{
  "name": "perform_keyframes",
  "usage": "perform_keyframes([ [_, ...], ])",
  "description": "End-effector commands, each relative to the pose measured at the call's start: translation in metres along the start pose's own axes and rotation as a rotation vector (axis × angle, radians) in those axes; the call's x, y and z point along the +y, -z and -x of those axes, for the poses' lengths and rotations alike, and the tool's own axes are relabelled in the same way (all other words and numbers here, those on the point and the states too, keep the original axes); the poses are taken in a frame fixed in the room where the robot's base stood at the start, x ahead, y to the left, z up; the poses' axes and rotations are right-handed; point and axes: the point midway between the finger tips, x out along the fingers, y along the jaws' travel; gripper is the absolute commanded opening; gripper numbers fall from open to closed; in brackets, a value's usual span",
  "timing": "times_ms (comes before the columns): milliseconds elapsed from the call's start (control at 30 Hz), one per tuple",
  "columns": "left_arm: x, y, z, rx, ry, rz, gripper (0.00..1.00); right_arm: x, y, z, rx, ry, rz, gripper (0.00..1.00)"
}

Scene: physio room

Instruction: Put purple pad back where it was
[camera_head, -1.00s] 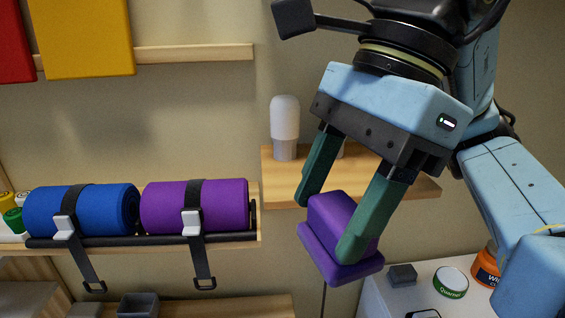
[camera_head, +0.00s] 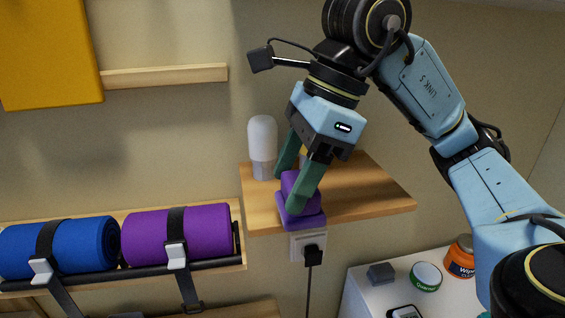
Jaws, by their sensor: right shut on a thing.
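The purple pad (camera_head: 297,214) is a stepped purple block with a wider base. My right gripper (camera_head: 298,187) is shut on its upper part, with one green finger in front of it. The pad shows against the front left part of the small wooden shelf (camera_head: 362,189); I cannot tell whether it touches the shelf. My left gripper is not in view.
A white-topped bottle (camera_head: 262,146) stands on the shelf, left of my gripper. A socket with a black plug (camera_head: 313,254) is below the shelf. Purple (camera_head: 205,232) and blue (camera_head: 70,248) rolls lie on a rack at left. The shelf's right part is clear.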

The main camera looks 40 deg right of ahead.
Motion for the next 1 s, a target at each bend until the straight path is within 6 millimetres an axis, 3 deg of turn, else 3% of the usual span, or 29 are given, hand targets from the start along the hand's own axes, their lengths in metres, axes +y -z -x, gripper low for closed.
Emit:
perform_keyframes([
  [133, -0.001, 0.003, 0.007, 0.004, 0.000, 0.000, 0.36, -0.033, -0.001, 0.002, 0.000, -0.002, -0.004, 0.35],
  [433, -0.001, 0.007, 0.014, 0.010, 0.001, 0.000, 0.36, -0.064, -0.001, 0.001, 0.000, -0.002, -0.002, 0.35],
  [700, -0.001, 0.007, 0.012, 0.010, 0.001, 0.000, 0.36, -0.063, 0.013, -0.031, 0.002, -0.001, 0.001, 0.35],
  [1000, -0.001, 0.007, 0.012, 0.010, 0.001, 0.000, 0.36, -0.064, 0.013, -0.033, -0.001, 0.001, 0.002, 0.35],
])
